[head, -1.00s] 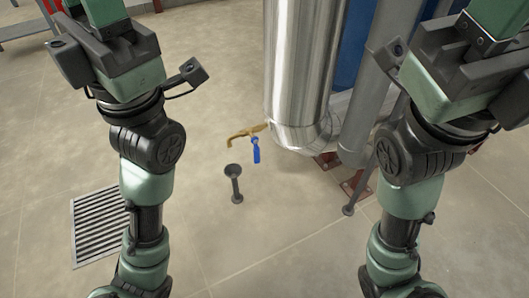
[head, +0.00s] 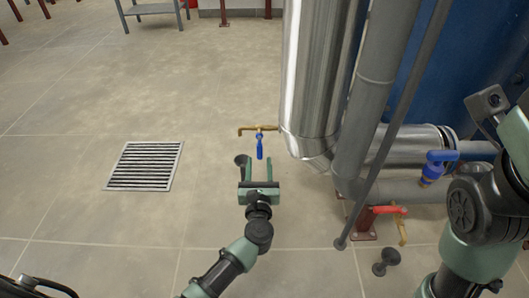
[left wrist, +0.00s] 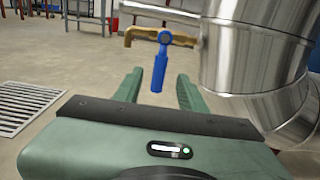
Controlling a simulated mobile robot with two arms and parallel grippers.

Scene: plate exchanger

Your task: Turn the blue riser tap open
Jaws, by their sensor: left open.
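The blue riser tap has a brass body (head: 258,128) sticking out left from the lower part of a shiny steel pipe. Its blue lever (head: 260,147) hangs straight down. In the left wrist view, the lever (left wrist: 159,72) hangs under the brass spout (left wrist: 148,35). My left gripper (head: 259,164) is open and empty, pointing at the tap from the near side. In the left wrist view, the lever appears between its two fingers (left wrist: 158,84); I cannot tell whether they touch it. My right gripper is not in view; only my right arm shows at the right.
The steel pipe (head: 310,80) stands close right of the tap. A grey pipe (head: 375,75), a blue-handled valve (head: 434,168) and a red-handled tap (head: 388,210) are further right. A dark funnel (head: 241,159) stands below the tap. Floor around the drain grate (head: 145,166) is clear.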

